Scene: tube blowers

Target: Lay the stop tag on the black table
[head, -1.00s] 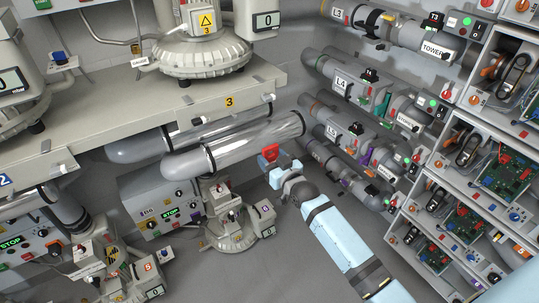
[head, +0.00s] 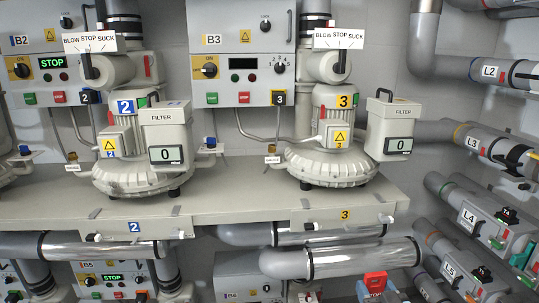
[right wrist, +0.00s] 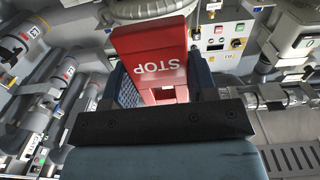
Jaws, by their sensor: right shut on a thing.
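The red stop tag (head: 375,281) is at the bottom edge of the head view, right of the middle. In the right wrist view the tag (right wrist: 150,50) fills the upper middle, its white STOP lettering upside down. My right gripper (right wrist: 163,92) is shut on it, with a finger on each side of its lower part. In the head view only the tip of the right gripper (head: 376,293) shows, below the long metal pipe. My left gripper is not in view. I see no black table in either current frame.
A pale bench (head: 250,213) carries blower 2 (head: 130,160) and blower 3 (head: 332,160). A shiny pipe (head: 360,257) runs just above the tag in the head view. Several grey valve tubes (head: 485,220) line the right wall. Control panel B3 (head: 240,55) hangs behind the bench.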

